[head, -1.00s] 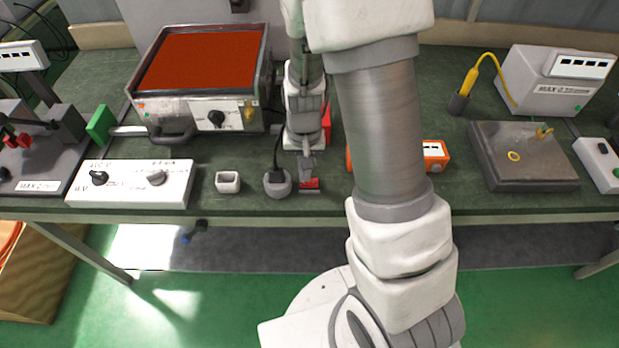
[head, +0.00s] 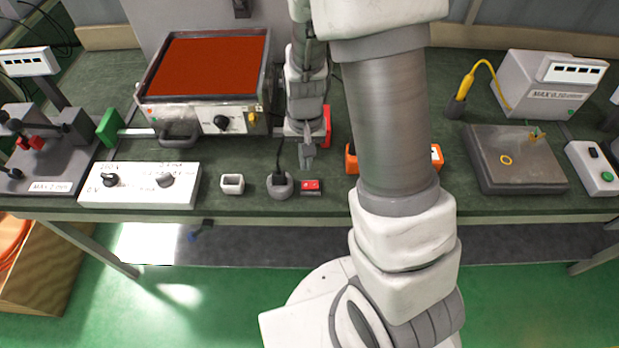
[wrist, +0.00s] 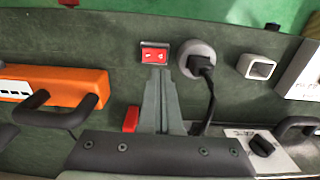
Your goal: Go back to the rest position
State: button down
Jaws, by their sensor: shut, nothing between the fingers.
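My gripper (head: 307,160) hangs over the dark green bench top, its fingers together and empty. It is just behind a small red switch (head: 311,186) on the bench's front edge and apart from it in the head view. In the wrist view, my gripper (wrist: 161,82) points at the red switch (wrist: 155,56), with a strip of grey base showing around it. A round grey socket (head: 280,186) with a black plug and cable stands left of the switch. The socket also shows in the wrist view (wrist: 192,52).
A heating plate (head: 205,65) with a red-brown top stands behind left. An orange device (wrist: 60,85) is partly hidden by my arm. A grey slab (head: 510,165) lies at right.

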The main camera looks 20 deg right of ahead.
jog(key=s+r+n+t, duration=0.2)
jog(key=s+r+t, duration=0.15)
jog(key=r, duration=1.25)
jog(key=s+r+n+t, duration=0.1)
jog(key=s+r+t, duration=0.1)
jog(key=s+r, duration=0.7)
jog(key=shift+s+r+n, duration=0.3)
jog(key=shift+s+r, duration=0.1)
jog(key=shift+s, duration=0.3)
